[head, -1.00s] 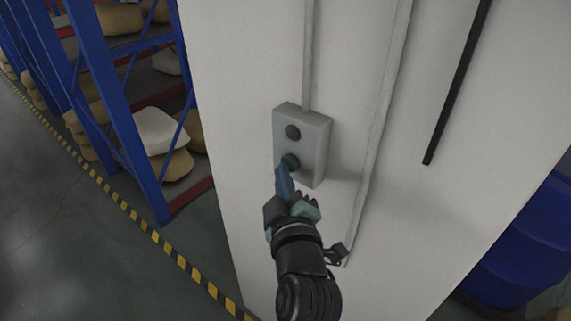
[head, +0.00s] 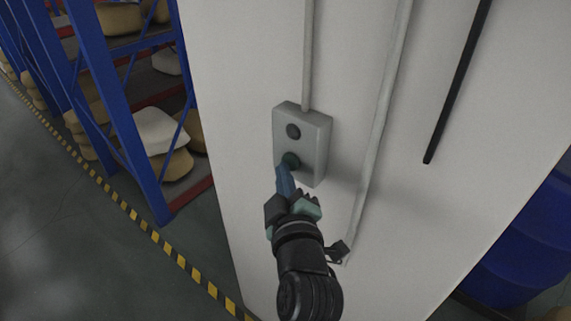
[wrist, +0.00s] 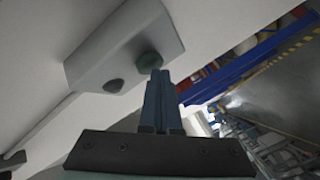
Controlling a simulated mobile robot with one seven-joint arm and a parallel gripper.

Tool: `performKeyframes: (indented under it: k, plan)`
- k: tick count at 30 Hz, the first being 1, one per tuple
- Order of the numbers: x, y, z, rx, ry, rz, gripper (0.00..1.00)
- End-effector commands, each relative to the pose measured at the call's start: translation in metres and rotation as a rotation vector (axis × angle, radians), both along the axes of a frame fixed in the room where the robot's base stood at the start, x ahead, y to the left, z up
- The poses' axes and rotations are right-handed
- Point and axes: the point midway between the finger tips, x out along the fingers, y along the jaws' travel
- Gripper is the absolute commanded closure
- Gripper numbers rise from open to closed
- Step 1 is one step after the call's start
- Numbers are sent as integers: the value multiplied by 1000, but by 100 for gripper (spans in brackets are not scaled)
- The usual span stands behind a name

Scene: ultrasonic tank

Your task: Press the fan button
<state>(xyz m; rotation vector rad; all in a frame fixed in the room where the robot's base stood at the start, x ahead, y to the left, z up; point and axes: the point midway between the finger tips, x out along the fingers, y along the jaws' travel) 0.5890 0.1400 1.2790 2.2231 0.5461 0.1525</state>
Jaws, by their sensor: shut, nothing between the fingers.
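A grey control box (head: 314,150) is fixed to the white wall, with a dark upper button (head: 293,131) and a green lower button (head: 291,160). Neither button carries a label that I can read. My gripper (head: 284,170) is shut and empty, its blue fingertips at the lower edge of the green button. In the wrist view, the shut fingers (wrist: 159,75) point at the green button (wrist: 150,64), and the dark button (wrist: 114,86) lies to their left on the box (wrist: 120,45). Whether the fingertips touch the green button I cannot tell.
A conduit (head: 308,60) runs up from the box, and a pale pipe (head: 385,120) runs down the wall to its right. A black bar (head: 457,85) is further right. Blue shelving (head: 125,130) stands left, a blue drum (head: 520,250) at lower right.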

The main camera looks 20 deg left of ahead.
Motion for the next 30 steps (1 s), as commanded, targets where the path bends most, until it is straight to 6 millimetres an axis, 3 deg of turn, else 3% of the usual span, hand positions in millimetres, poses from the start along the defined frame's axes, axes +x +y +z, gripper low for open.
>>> performKeyframes:
  k: [13,30]
  plan:
    - [7,-4,0,0,-2,-3,100]
    - [-1,-2,-1,-1,1,-4,100]
